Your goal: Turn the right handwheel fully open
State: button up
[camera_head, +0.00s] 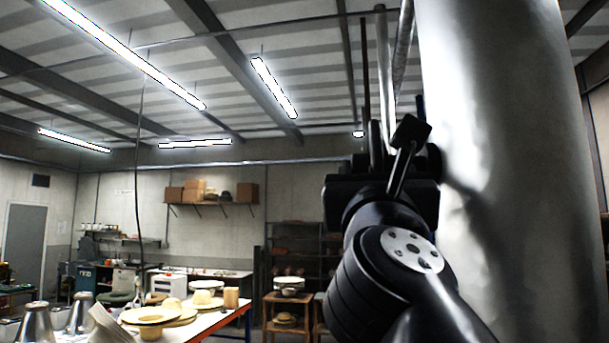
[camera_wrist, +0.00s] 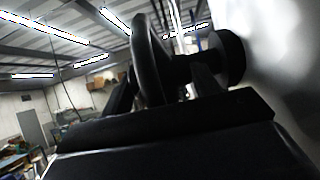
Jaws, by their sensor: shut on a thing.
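The right handwheel (camera_wrist: 147,50) is a dark ring seen nearly edge-on in the wrist view, with a dark stem and round collar to its right, beside a pale, shiny cylinder (camera_head: 505,150). My gripper (camera_wrist: 165,86) is shut on the wheel's rim, with a finger on either side of it. The lower rim is hidden behind my gripper body. In the head view my gripper (camera_head: 388,150) is raised close against the cylinder's left side. There the wheel is mostly hidden and hard to tell from the dark fingers.
Thin upright pipes (camera_head: 384,75) rise just behind my gripper. A work table (camera_head: 215,322) with straw hats and metal cones stands at the lower left. Shelves (camera_head: 292,245) stand at the back. The air left of my arm is clear.

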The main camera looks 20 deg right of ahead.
jog(key=shift+r+g, duration=0.1)
jog(key=shift+g, duration=0.2)
jog(key=o, duration=1)
jog(key=shift+s+a+f+b, duration=0.3)
jog(key=shift+s+f+b, duration=0.05)
jog(key=b+v, duration=0.4)
jog(key=v, duration=0.5)
jog(key=shift+s+b, duration=0.35)
jog(key=shift+s+a, duration=0.1)
dwell(0.9)
